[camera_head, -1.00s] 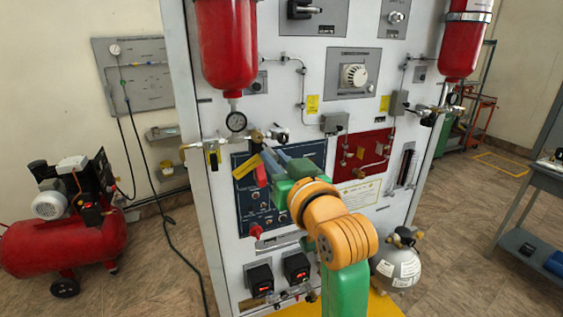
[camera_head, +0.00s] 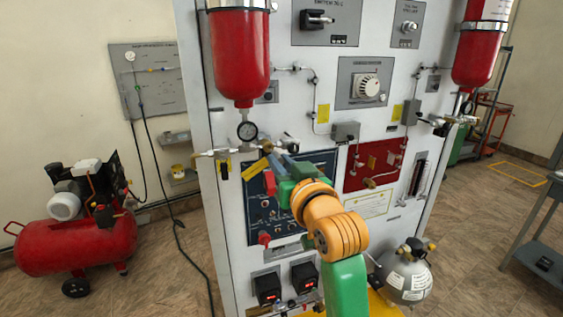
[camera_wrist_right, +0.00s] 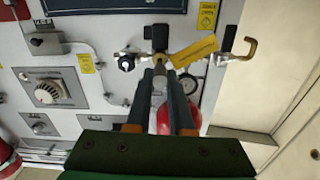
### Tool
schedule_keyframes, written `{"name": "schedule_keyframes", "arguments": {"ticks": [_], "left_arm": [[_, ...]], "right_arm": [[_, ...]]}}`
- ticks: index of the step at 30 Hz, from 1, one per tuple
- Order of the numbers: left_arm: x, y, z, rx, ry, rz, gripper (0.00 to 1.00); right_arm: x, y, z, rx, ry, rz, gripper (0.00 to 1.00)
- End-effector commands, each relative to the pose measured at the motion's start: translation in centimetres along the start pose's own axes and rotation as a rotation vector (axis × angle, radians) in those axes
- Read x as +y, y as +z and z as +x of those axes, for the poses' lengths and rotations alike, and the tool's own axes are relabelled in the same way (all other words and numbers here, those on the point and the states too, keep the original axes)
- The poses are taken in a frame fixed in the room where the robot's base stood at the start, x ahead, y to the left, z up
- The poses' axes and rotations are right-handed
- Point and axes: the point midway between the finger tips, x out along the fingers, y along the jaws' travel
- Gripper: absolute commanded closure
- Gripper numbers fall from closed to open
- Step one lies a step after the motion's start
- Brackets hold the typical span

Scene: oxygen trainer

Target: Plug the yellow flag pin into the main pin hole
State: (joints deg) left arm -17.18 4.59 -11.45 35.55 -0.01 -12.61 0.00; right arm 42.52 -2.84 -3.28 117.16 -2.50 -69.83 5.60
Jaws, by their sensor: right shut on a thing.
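The yellow flag pin's flag (camera_head: 255,168) shows at the tip of my right gripper (camera_head: 275,153) in the head view. In the right wrist view, the yellow flag (camera_wrist_right: 195,51) slants up to the right, just beyond the fingertips of my right gripper (camera_wrist_right: 172,74). That gripper is shut on the pin, whose shaft is mostly hidden. The tip is close to the brass valve fitting (camera_wrist_right: 158,58) with a black handle, beside the gauge (camera_head: 247,131). I cannot make out the main pin hole or whether the pin touches it. My left gripper is not in view.
The panel (camera_head: 289,110) carries red cylinders (camera_head: 240,60), thin pipes and valves around my right gripper. A dark blue board (camera_head: 285,222) lies below the gripper.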

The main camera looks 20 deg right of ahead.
Motion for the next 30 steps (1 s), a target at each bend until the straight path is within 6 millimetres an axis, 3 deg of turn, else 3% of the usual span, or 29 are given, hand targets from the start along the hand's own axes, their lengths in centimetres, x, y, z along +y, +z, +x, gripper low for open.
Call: {"name": "schedule_keyframes", "arguments": {"ticks": [30], "left_arm": [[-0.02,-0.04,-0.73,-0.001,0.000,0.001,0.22]], "right_arm": [[0.00,-0.04,-0.01,0.000,0.000,0.002,1.00]]}}
